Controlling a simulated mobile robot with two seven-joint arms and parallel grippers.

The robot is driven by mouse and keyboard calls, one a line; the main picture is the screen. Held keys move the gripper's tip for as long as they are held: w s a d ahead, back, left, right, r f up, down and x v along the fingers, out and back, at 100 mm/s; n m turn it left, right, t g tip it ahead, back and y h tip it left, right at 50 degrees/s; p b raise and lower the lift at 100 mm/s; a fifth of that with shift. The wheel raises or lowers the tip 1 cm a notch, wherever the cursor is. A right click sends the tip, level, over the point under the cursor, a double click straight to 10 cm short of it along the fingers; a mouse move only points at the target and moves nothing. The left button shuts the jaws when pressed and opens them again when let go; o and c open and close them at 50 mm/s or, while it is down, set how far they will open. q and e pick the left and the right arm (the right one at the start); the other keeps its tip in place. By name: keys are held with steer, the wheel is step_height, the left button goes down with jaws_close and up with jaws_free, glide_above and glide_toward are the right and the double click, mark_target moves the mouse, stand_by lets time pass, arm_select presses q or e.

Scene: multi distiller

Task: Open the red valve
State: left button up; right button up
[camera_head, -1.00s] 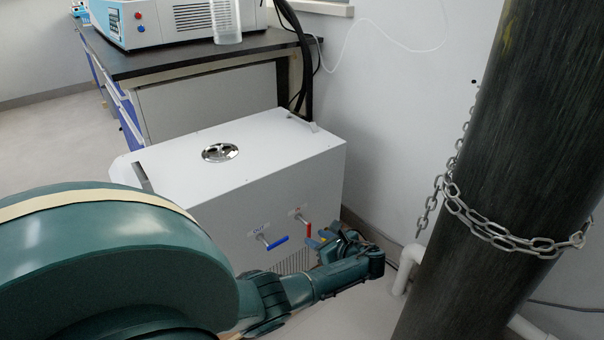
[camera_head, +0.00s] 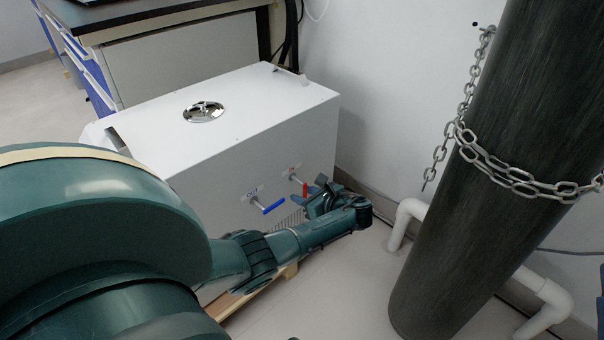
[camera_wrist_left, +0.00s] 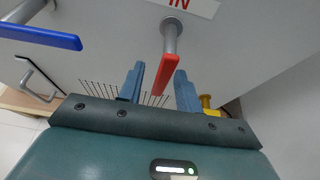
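The red valve (camera_head: 305,188) is a red handle on a grey stem, on the front of the white box (camera_head: 262,155). In the left wrist view the red valve (camera_wrist_left: 170,78) points down from its stem, under a label reading "IN". My left gripper (camera_head: 312,194) is at the valve. In the left wrist view its two blue fingers (camera_wrist_left: 158,88) stand apart, one on each side of the handle's lower end. The right finger looks close to the handle; I cannot tell whether it touches. My right gripper is not in view.
A blue valve (camera_head: 273,206) on a grey stem sits left of the red one; its blue handle also shows in the left wrist view (camera_wrist_left: 42,37). A dark cylinder (camera_head: 470,170) with a chain (camera_head: 500,175) stands at the right. White pipes (camera_head: 405,222) run near the wall.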

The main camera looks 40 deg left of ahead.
arm_select(q)
steer(key=shift+c, duration=0.5)
jaws_close()
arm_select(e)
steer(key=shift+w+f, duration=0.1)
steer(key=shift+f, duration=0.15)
